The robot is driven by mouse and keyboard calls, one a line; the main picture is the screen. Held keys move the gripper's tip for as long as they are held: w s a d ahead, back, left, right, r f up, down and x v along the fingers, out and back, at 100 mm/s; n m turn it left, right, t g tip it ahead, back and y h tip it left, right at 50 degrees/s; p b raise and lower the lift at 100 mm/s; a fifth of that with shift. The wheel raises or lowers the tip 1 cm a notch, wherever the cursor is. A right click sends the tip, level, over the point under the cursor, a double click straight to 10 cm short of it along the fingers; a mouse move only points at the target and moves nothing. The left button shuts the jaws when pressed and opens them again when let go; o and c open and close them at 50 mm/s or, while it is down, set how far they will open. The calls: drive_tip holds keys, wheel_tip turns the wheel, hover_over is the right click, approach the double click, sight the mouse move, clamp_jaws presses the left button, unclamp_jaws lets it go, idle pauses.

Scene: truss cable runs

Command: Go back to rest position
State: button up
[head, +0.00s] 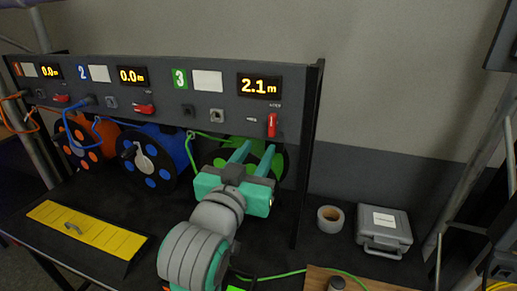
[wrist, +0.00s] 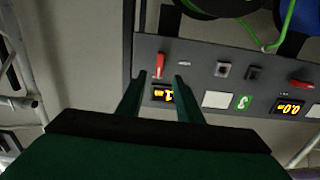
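My gripper (head: 255,150) reaches toward the dark panel (head: 295,112) at station 3, in front of the green reel (head: 220,157). Its two teal fingers are apart with nothing between them. In the wrist view, which shows the panel upside down, the fingertips (wrist: 160,76) lie in front of the panel near the red lever (wrist: 160,65). In the head view that lever (head: 272,125) stands upright, just above the fingertips; contact cannot be told. The station 3 display (head: 259,86) reads 2.1 m. My arm hides part of the green reel.
Orange (head: 84,140) and blue (head: 150,160) reels stand left under the panel; their displays read 0.0 m. A yellow cover (head: 85,229) lies front left. A tape roll (head: 330,219), a grey case (head: 384,230) and a green cable (head: 290,274) are on the right. Truss poles stand at far right.

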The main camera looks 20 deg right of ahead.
drive_tip(key=w+a+f+n+t+y, duration=0.1)
drive_tip(key=a+f+n+t+y, duration=0.25)
drive_tip(key=f, duration=1.25)
drive_tip(key=s+a+f+n+g+y, duration=0.15)
drive_tip(key=s+f, duration=0.25)
drive_tip(key=f, duration=0.4)
drive_tip(key=s+a+f+n+y, duration=0.2)
drive_tip(key=s+a+f+n, duration=0.1)
drive_tip(key=f, duration=0.5)
drive_tip(key=s+a+f+n+y, duration=0.15)
drive_tip(key=s+a+f, duration=0.25)
drive_tip(key=s+f, duration=0.75)
drive_tip(key=s+a+m+g+y, duration=0.1)
drive_tip(key=s+m, duration=0.1)
drive_tip(key=s, duration=1.6)
drive_tip(key=shift+s+a+f+g, duration=0.25)
drive_tip(key=shift+a+g, duration=0.05)
drive_tip(key=shift+a, duration=0.1)
drive_tip(key=shift+a+m+y, duration=0.1)
drive_tip(key=shift+m+y, duration=0.15)
